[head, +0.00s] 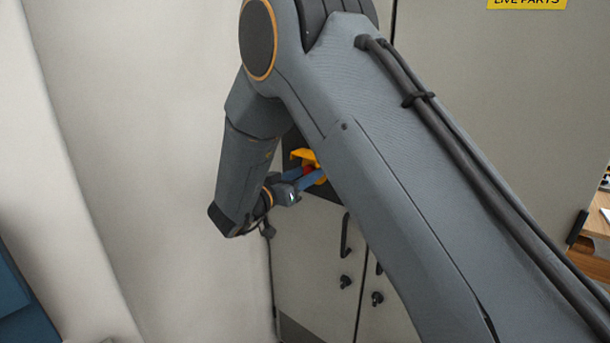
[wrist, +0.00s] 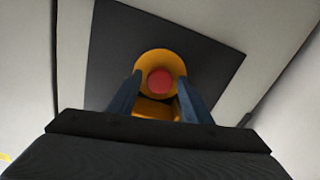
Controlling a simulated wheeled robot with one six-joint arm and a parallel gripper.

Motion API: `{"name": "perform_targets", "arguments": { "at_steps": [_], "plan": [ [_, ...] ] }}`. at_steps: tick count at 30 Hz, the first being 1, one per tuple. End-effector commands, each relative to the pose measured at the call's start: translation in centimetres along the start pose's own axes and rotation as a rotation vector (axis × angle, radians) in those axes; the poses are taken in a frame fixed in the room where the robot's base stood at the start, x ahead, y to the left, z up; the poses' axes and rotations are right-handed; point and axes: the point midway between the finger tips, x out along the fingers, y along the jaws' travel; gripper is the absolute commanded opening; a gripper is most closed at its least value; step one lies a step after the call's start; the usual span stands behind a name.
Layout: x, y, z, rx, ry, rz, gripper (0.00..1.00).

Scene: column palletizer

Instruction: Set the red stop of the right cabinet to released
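The red stop (wrist: 160,82) is a round red button inside a yellow collar (wrist: 146,62) on a dark panel of the cabinet. In the head view the red stop (head: 309,170) shows only in part, with the yellow collar (head: 303,155) around it, close to my arm. My gripper (wrist: 160,95) has its two blue fingers apart, one on each side of the button and collar. In the head view my gripper (head: 307,177) reaches the panel from the left. I cannot tell whether the fingers touch the button.
The cabinet (head: 315,270) has grey doors with black handles (head: 345,236) and dark round knobs (head: 376,298) below the panel. A wooden surface (head: 592,240) shows at the far right. A pale wall stands at the left. My arm hides much of the cabinet front.

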Motion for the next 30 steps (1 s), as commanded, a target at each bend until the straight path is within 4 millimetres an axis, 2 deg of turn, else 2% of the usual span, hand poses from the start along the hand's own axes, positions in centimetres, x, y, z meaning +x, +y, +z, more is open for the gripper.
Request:
{"name": "perform_targets", "arguments": {
  "at_steps": [1, 6, 8, 11, 18, 24, 25, 28, 30],
  "plan": [
    [0.0, 0.0, 0.0, 0.0, 0.0, 0.0, 0.36],
    [0.0, 0.0, 0.0, 0.0, 0.0, 0.0, 0.07],
    [0.0, 0.0, 0.0, 0.0, 0.0, 0.0, 0.0],
    [-0.1, 0.0, 0.0, 0.0, 0.0, 0.0, 0.0],
    [-2.3, 0.0, -0.1, -0.001, 0.0, 0.0, 0.0],
    [-2.3, 0.0, 0.0, 0.0, 0.0, 0.001, 0.0],
    [-2.3, 0.0, 0.0, 0.0, 0.0, 0.001, 0.33],
    [-2.3, 0.0, 0.0, 0.0, 0.0, 0.001, 0.5],
    [-2.2, 0.0, 0.0, 0.0, 0.0, 0.001, 0.51]
  ]
}}
